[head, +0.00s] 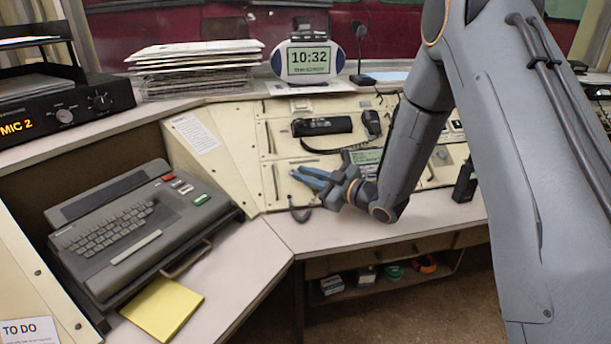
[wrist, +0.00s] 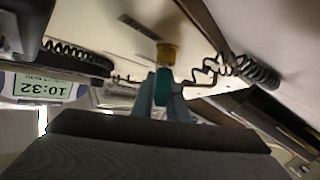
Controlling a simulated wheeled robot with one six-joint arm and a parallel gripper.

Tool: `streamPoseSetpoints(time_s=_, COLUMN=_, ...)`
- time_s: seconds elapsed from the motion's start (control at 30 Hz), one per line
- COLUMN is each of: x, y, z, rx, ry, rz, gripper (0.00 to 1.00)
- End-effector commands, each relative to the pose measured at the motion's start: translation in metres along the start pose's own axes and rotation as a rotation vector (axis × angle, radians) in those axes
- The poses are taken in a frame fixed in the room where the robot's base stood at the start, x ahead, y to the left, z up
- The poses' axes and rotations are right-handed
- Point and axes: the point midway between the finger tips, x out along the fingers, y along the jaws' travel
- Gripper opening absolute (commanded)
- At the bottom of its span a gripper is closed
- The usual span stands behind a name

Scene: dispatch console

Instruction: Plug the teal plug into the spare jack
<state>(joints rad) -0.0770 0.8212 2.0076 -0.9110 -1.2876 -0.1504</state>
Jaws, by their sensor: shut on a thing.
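My gripper (head: 312,176) reaches to the sloped cream console panel, its blue fingers pointing at the panel. In the wrist view my gripper (wrist: 165,100) is shut on the teal plug (wrist: 162,86). The plug's front end is close to a yellow-brass round piece (wrist: 167,54) at the panel face. I cannot tell whether that piece is the spare jack or whether the plug touches it. A dark label strip (wrist: 139,28) is on the panel beside it. The plug is too small or hidden to make out in the head view.
A coiled black cord (wrist: 245,70) hangs close to the plug. A black handset (head: 322,126) is on the panel above my gripper. A grey keyboard terminal (head: 140,225) stands at left, and a black radio (head: 464,182) at right. The desk below the panel is mostly clear.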

Motion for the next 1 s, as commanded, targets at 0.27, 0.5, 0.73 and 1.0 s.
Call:
streamPoseSetpoints(time_s=0.27, x=0.0008, y=0.0000, z=0.0014, rx=0.000, ry=0.000, rz=0.000, gripper=0.00)
streamPoseSetpoints(time_s=0.5, x=0.0024, y=-0.0001, z=0.0043, rx=0.000, ry=0.000, rz=0.000, gripper=0.00)
streamPoseSetpoints(time_s=0.73, x=0.0029, y=-0.0003, z=0.0052, rx=0.000, ry=-0.002, rz=0.000, gripper=0.00)
streamPoseSetpoints(time_s=1.0, x=0.0026, y=0.0000, z=0.0052, rx=0.000, ry=-0.002, rz=0.000, gripper=0.35)
